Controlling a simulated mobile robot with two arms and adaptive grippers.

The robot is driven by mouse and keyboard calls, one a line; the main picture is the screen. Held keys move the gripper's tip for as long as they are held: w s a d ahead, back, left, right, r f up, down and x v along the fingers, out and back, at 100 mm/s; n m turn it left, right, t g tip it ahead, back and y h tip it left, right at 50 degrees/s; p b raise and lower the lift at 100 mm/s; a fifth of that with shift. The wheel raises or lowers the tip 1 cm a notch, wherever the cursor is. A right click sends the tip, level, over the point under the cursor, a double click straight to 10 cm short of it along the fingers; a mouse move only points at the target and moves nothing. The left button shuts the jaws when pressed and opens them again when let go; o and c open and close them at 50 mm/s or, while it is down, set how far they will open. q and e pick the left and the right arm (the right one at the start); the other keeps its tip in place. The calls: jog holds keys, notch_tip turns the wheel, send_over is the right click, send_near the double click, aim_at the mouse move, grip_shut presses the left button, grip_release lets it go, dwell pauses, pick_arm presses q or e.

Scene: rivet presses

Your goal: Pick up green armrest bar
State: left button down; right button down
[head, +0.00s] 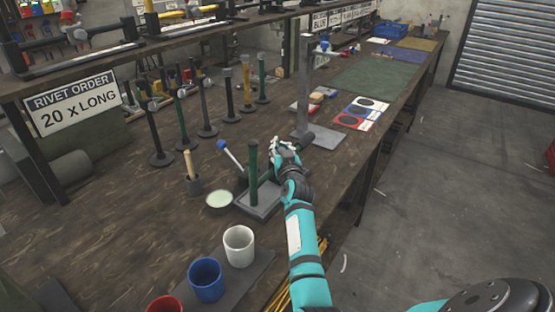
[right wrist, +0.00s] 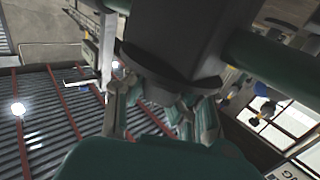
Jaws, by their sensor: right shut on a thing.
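My right gripper (head: 285,148) is low over the bench, beside the small grey press. In the right wrist view its fingers (right wrist: 170,112) are closed up against a dark block, with a dark green bar (right wrist: 262,58) crossing behind it. This looks like the green armrest bar, in the grip; its full length is hidden. In the head view a dark green upright (head: 253,172) stands on a grey plate (head: 262,212), just left of my gripper. I cannot tell whether the two touch. My left gripper is not in view.
A blue-knobbed lever (head: 221,145), a wooden-handled tool (head: 189,165) and a pale green dish (head: 219,199) are left of the plate. White (head: 239,246), blue (head: 206,280) and red cups are in front. Several stands with upright bars are behind. A tall grey press (head: 303,88) stands beyond.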

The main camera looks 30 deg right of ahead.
jog(key=shift+a+f, duration=0.2)
jog(key=shift+f, duration=0.05)
